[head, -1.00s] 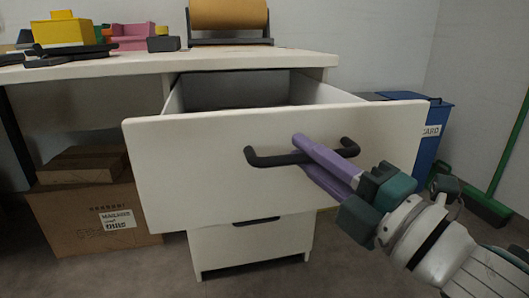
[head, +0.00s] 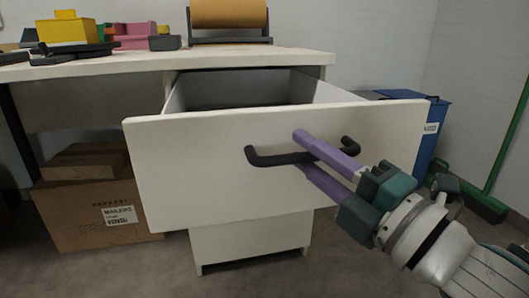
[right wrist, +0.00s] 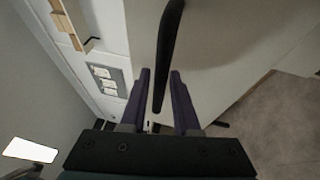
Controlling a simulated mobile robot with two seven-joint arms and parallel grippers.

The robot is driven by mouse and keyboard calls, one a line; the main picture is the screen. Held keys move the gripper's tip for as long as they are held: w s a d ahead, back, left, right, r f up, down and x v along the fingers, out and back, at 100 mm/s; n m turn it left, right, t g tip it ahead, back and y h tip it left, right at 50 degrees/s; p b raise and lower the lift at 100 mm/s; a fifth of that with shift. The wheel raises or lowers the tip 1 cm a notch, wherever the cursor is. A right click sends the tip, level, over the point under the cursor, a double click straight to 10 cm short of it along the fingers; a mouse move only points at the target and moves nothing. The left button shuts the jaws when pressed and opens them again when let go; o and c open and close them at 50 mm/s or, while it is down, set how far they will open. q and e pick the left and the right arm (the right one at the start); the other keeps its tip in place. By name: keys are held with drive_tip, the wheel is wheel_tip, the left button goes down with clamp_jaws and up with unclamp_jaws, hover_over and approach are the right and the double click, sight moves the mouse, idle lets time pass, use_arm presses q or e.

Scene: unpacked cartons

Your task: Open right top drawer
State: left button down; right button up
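The white top drawer (head: 200,175) stands pulled well out of the desk, and its open inside shows behind the front panel. Its black bar handle (head: 285,158) is on the front panel. My right gripper (head: 312,152) has two purple fingers spread apart, one above and one below the handle bar. In the right wrist view the handle (right wrist: 168,50) lies between the fingers of the right gripper (right wrist: 160,88), with gaps on both sides. My left gripper is not in view.
The white desk top (head: 130,68) carries a brown roll (head: 228,14) and colourful items at the left. A cardboard box (head: 95,215) sits under the desk. A blue bin (head: 432,125) and a green broom (head: 510,135) stand at the right. Floor before the drawer is clear.

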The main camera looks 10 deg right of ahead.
drive_tip(key=shift+s, duration=0.1)
drive_tip(key=p+v, duration=0.2)
drive_tip(key=v, duration=0.7)
drive_tip(key=shift+s+d, duration=0.2)
drive_tip(key=shift+s, duration=0.15)
